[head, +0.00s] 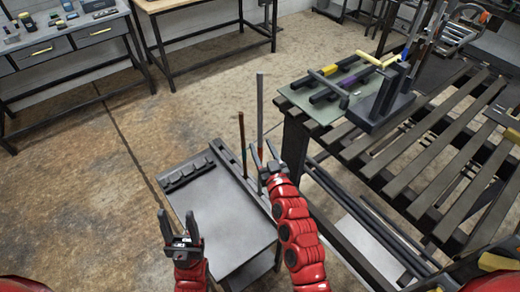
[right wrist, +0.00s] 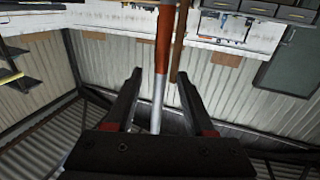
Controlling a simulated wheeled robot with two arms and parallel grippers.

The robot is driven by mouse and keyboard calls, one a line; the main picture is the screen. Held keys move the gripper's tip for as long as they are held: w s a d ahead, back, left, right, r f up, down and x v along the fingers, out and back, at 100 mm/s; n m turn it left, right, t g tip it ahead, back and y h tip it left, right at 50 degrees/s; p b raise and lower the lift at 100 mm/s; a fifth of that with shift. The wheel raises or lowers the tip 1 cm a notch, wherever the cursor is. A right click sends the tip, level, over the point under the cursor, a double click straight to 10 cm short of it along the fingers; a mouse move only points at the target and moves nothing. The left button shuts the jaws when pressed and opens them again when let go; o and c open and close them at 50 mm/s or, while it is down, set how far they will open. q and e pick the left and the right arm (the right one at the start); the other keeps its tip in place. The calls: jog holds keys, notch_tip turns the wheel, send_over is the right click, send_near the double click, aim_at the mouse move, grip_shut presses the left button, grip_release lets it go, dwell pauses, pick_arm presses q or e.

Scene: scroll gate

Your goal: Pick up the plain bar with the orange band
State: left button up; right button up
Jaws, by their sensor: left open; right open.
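A plain grey bar (head: 260,105) stands upright at the right side of the grey cart in the head view. In the right wrist view the bar (right wrist: 158,100) is silver low down and has an orange-red band (right wrist: 164,40) higher up. My right gripper (head: 263,152) is open at this bar. In the wrist view the bar runs between its two fingers (right wrist: 159,76), with gaps on both sides; I cannot tell how deep it sits between them. My left gripper (head: 178,215) is open and empty at the cart's left edge.
A thin brown bar (head: 242,135) stands close to the left of the grey bar. The cart top (head: 225,215) is mostly bare. A slatted table (head: 425,175) with a board of bars and tools lies right. Workbenches stand behind.

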jog(key=shift+x, duration=1.05)
jog(key=shift+c, duration=0.3)
grip_shut()
